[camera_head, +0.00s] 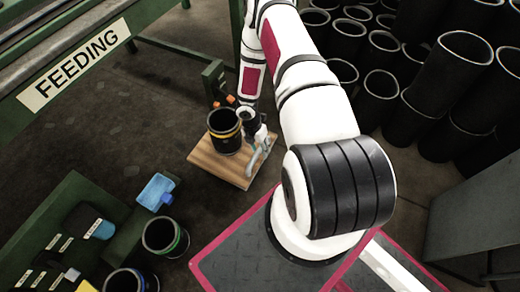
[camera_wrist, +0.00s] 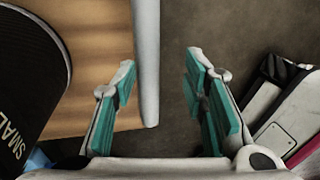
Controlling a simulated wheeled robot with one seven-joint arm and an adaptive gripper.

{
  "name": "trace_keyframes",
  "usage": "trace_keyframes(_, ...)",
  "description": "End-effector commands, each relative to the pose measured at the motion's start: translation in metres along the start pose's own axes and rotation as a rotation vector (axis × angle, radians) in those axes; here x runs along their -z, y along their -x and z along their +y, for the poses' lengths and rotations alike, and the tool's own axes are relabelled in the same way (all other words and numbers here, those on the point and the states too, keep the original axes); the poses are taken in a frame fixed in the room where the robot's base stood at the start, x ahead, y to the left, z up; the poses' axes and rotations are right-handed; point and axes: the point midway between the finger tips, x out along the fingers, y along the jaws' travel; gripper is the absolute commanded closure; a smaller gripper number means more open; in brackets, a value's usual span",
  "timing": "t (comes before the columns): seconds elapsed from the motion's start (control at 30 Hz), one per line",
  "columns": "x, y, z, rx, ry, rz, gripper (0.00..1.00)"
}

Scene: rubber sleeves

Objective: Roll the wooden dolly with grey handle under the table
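The wooden dolly (camera_head: 215,166) sits on the floor with a black sleeve (camera_head: 224,146) with a yellow band standing on it. The dolly's wood (camera_wrist: 100,45) and the lettered sleeve (camera_wrist: 25,80) also show in the wrist view. Its grey handle (camera_wrist: 147,60) runs between the fingers of my gripper (camera_wrist: 160,75). The fingers are apart, with a gap on the right of the handle; whether the left one touches it, I cannot tell. In the head view my gripper (camera_head: 262,142) is at the dolly's right edge. The green table with the FEEDING sign (camera_head: 75,62) is at the upper left.
A green bench (camera_head: 62,195) with labels and a blue item (camera_head: 156,191) is at lower left, with banded sleeves (camera_head: 166,238) beside it. Many black sleeves (camera_head: 377,95) stand at upper right. A grey cabinet (camera_head: 475,215) is at right. Dark floor (camera_head: 110,135) lies clear left of the dolly.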

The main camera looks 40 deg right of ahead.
Motion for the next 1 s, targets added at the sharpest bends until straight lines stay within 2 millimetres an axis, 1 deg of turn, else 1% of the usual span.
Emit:
trace_keyframes(0.03, 0.000, 0.005, 0.000, 0.000, 0.000, 0.000, 0.60)
trace_keyframes(1.0, 0.000, 0.066, 0.000, -0.001, 0.001, 0.000, 0.60)
